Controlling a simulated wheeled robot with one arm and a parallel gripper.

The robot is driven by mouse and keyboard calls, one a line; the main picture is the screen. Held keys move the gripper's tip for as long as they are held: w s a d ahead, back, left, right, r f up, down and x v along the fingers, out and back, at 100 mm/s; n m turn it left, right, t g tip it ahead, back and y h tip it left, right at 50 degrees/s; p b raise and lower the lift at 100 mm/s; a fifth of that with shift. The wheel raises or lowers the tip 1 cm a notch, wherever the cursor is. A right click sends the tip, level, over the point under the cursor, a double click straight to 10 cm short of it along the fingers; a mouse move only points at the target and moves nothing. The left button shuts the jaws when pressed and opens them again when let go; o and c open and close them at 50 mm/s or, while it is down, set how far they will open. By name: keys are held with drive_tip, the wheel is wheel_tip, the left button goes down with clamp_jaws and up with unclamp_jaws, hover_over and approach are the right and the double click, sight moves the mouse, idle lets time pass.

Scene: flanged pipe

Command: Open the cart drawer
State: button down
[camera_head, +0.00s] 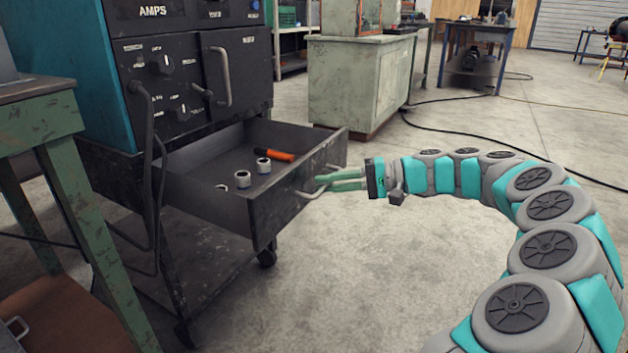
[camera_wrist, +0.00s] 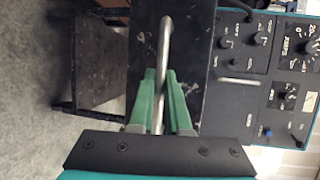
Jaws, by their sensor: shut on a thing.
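The dark cart drawer (camera_head: 258,191) is pulled out from the cart, and its inside shows in the head view. Its front also shows in the wrist view (camera_wrist: 200,40). The drawer has a metal bar handle (camera_head: 312,193), which runs between my fingers in the wrist view (camera_wrist: 165,45). My gripper (camera_head: 335,181) has green fingers and is shut on the handle; its fingers also show in the wrist view (camera_wrist: 164,95). Inside the drawer lie two small metal ring-like parts (camera_head: 243,179) and an orange-handled tool (camera_head: 276,154).
The teal and black welding machine (camera_head: 190,75) stands on the cart above the drawer. A green table (camera_head: 45,125) is close at the left. A grey-green cabinet (camera_head: 358,85) stands behind. Cables lie on the floor; the floor before the drawer is clear.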

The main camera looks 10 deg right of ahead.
drive_tip(key=shift+s+d, duration=0.2)
drive_tip(key=shift+d, duration=0.05)
drive_tip(key=c, duration=0.9)
unclamp_jaws()
drive_tip(key=shift+d, duration=0.1)
drive_tip(key=p+v, duration=0.1)
drive_tip(key=v, duration=0.6)
drive_tip(key=shift+d, duration=0.3)
drive_tip(key=shift+s, duration=0.1)
